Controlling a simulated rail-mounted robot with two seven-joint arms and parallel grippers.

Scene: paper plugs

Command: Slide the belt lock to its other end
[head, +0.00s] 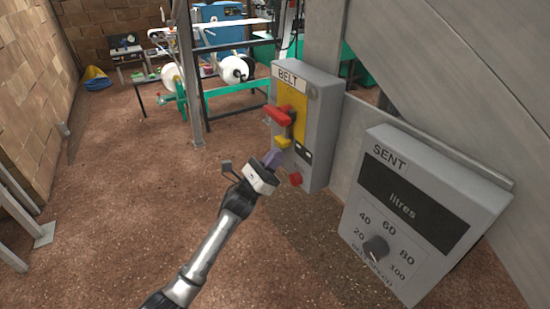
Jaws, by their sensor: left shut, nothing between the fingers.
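The grey box labelled BELT (321,130) is fixed to a grey panel right of centre. On its face are a yellow plate (292,96), a red lever handle (279,112) and a small yellow tab (283,142) below the handle. The tab looks like the belt lock, but I cannot tell for sure. A red button (295,179) is near the bottom of the box. My left gripper (273,158) is shut and empty, its purple fingertips just below and left of the yellow tab. I cannot tell whether they touch it. My right gripper is not in view.
A grey SENT box (425,215) with a dial (376,248) stands at lower right. A large grey beam (455,75) slopes above it. Behind are a steel post (188,75) and a green-framed machine with white rolls (236,70).

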